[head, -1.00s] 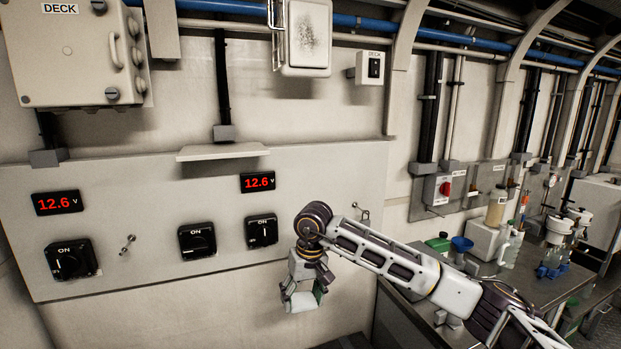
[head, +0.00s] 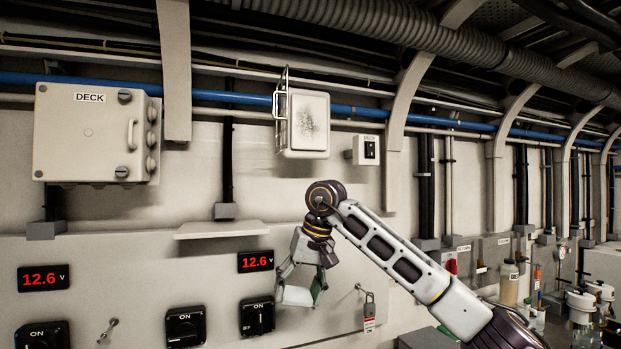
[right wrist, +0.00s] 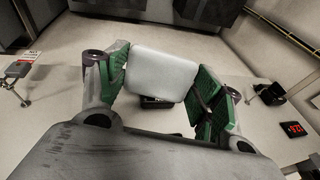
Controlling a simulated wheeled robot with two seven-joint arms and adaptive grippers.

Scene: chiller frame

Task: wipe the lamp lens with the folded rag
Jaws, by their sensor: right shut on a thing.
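The lamp (head: 294,140) is mounted high on the wall in the head view. Its pale rectangular lens (head: 309,122) has a dark grey smudge in the middle. A wire guard (head: 281,112) stands swung aside at the lamp's left edge. My right gripper (head: 302,286) is below the lamp, in front of the wall panel, and clear of the lens. It is shut on the folded rag (right wrist: 160,72), a whitish pad between the green finger pads in the right wrist view. The rag also shows in the head view (head: 294,296). My left gripper is out of view.
A small shelf (head: 222,230) juts from the wall left of my right gripper. The DECK box (head: 88,135) is at far left. A DECK switch (head: 368,150) sits right of the lamp. A padlock (head: 369,306) hangs from the panel.

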